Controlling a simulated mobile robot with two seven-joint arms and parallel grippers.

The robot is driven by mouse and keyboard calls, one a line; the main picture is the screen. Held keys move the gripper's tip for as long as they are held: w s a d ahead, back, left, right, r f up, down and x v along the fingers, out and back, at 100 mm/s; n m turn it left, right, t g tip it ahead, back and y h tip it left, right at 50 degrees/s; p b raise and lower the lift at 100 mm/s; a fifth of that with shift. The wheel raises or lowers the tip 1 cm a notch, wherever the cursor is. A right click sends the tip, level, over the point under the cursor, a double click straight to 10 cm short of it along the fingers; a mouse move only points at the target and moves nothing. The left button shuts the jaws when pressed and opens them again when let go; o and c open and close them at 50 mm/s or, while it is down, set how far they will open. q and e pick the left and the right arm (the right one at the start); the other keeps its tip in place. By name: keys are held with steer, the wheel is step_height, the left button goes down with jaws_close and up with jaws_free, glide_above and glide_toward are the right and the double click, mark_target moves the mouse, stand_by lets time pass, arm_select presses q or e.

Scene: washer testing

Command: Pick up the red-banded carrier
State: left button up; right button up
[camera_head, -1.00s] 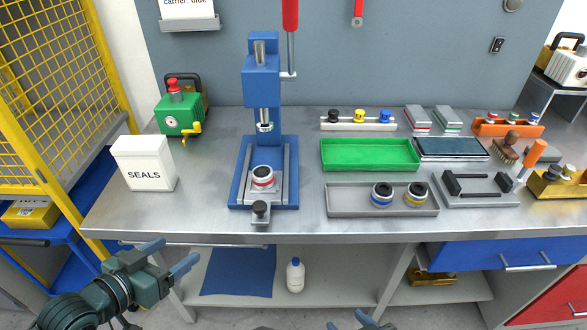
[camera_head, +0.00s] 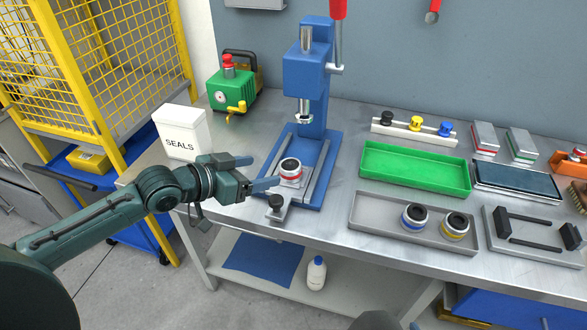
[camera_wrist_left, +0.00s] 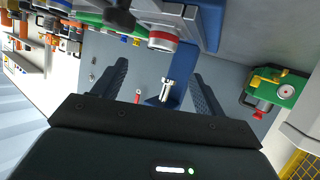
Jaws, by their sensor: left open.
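The red-banded carrier (camera_head: 290,170), a pale cup with a dark centre and a red ring, stands upright on the base of the blue press (camera_head: 310,80). My left gripper (camera_head: 257,172) is open just left of the carrier, its fingers pointing right towards it, apart from it as far as I can tell. In the left wrist view, the carrier (camera_wrist_left: 163,40) shows ahead, beyond the open, empty left fingers (camera_wrist_left: 160,68). Only a sliver of my right gripper (camera_head: 400,325) shows at the bottom edge; its jaws cannot be made out.
A white SEALS box (camera_head: 184,135) stands left of the press, behind my left arm. Right are a green tray (camera_head: 415,170) and a grey tray (camera_head: 372,228) holding blue-banded (camera_head: 414,217) and yellow-banded (camera_head: 455,226) carriers.

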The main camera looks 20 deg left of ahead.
mark_target(288, 166)
arm_select(q)
steer(key=x, duration=0.9)
steer(key=shift+w+f+p, duration=0.1)
steer(key=shift+f+p, duration=0.1)
steer(key=shift+p, duration=0.1)
steer(key=shift+a, duration=0.1)
steer(key=shift+c, duration=0.2)
steer(key=c, duration=1.1)
